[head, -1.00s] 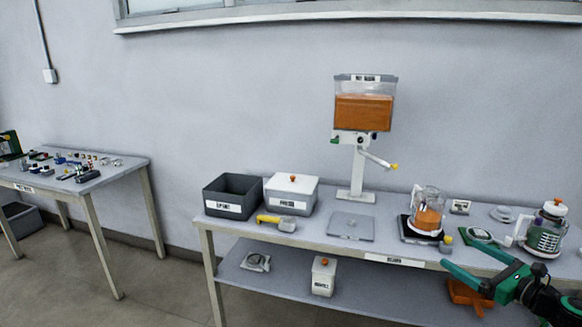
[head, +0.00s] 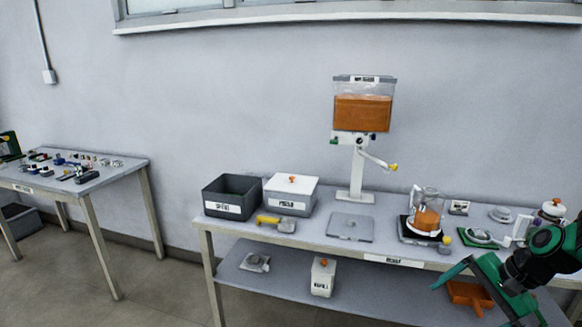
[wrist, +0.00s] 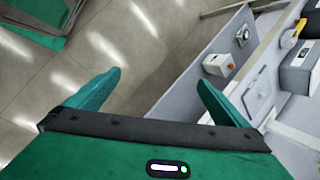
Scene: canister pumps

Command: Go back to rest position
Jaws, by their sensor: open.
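My gripper (head: 463,299) is at the lower right of the head view, in front of the bench's front edge. Its green fingers are spread apart with nothing between them. The wrist view also shows the open fingers (wrist: 160,90), with the floor and part of the lower shelf beyond them. My arm hides part of the bench's right end and the pump canister (head: 551,212) there.
The bench (head: 310,238) carries a grey bin (head: 231,208), a white lidded box (head: 290,200), a yellow-handled tool (head: 270,219), a dispenser with an orange-filled tank (head: 362,112) and a glass jar (head: 427,215). An orange tray (head: 468,294) sits on the lower shelf. Floor in front is clear.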

